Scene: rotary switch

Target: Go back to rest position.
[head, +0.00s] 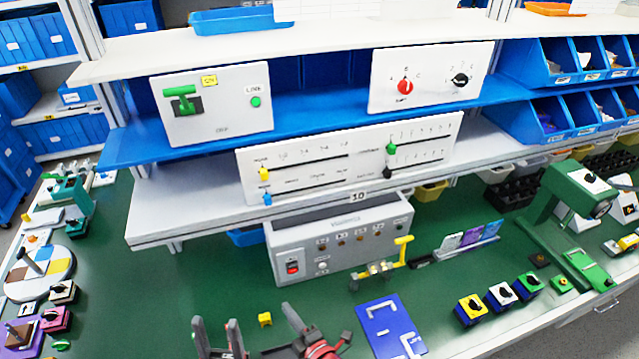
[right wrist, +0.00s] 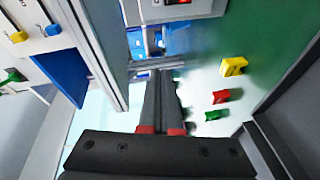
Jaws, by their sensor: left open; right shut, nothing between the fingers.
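In the head view, my left gripper (head: 215,322) is at the bottom edge, left of centre, with its fingers apart and nothing seen between them. My right gripper (head: 289,309) is to the right of it, also at the bottom edge, low over the green table (head: 215,270). In the right wrist view, the right gripper's (right wrist: 166,78) dark fingers with red bases lie together, empty. A white panel with a red rotary knob (head: 405,87) and a black rotary knob (head: 460,80) stands on the upper shelf. Both grippers are well below and apart from it.
A grey control box (head: 340,245) stands behind the grippers. A yellow block (head: 265,319) lies between them; it also shows in the right wrist view (right wrist: 233,66). A blue plate (head: 385,320) and several small switches (head: 502,295) lie to the right. The shelf edge (head: 190,233) overhangs the table's back.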

